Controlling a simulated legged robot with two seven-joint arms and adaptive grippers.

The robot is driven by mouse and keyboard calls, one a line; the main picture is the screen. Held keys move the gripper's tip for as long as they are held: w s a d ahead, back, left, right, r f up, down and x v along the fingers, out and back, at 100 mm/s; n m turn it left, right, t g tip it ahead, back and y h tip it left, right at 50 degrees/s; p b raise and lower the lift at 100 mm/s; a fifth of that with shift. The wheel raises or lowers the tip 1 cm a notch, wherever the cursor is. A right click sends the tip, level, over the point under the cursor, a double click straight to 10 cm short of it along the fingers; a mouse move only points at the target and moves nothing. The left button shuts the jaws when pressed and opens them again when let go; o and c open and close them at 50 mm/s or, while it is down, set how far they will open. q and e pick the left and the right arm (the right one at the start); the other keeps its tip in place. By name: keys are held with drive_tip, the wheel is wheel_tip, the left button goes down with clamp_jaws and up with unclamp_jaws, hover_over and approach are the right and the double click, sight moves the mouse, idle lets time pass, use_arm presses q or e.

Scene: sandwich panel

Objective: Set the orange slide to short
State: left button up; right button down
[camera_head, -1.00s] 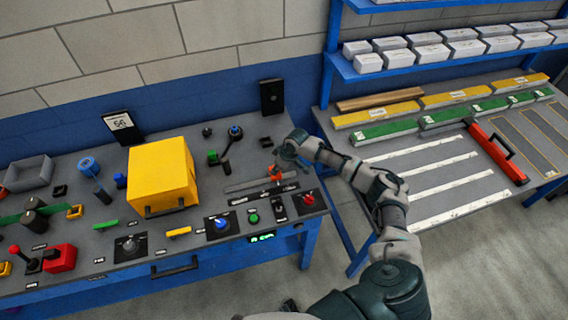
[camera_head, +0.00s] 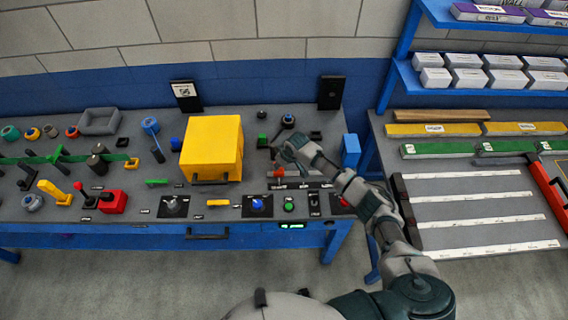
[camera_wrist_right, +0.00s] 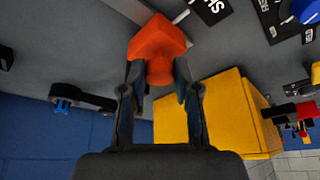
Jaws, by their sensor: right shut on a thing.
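The orange slide (camera_head: 278,172) stands at the left part of its track on the bench panel, above a row of dark labels (camera_head: 300,185). My right gripper (camera_head: 281,160) comes down on it from above. In the right wrist view my right gripper's fingers (camera_wrist_right: 160,85) are closed around the narrow neck of the orange slide (camera_wrist_right: 157,40). A black label starting with "SHO" (camera_wrist_right: 212,8) lies beside the slide in that view, partly cut off. My left gripper does not show.
A yellow box (camera_head: 212,147) stands left of the slide. A blue knob (camera_head: 257,203) and a green button (camera_head: 289,207) lie in front. A black joystick (camera_head: 288,121) and a blue block (camera_head: 351,150) stand close to my right arm.

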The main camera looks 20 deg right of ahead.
drive_tip(key=shift+w+r, duration=0.35)
drive_tip(key=shift+r, duration=0.05)
drive_tip(key=shift+t, duration=0.3)
drive_tip(key=c, duration=0.9)
unclamp_jaws()
drive_tip(key=shift+a, duration=0.2)
drive_tip(key=shift+c, duration=0.2)
drive_tip(key=shift+o, duration=0.4)
drive_tip(key=shift+w+a+f, duration=0.1)
drive_tip(key=shift+a+f, duration=0.15)
drive_tip(key=shift+a, duration=0.1)
drive_tip(key=shift+s+d+r, duration=0.1)
drive_tip(key=shift+s+r, duration=0.1)
drive_tip(key=shift+r, duration=0.1)
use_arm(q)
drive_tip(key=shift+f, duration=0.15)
use_arm(e)
drive_tip(key=v, duration=1.1)
drive_tip(key=shift+w+a+r, duration=0.2)
drive_tip(key=shift+a, duration=0.1)
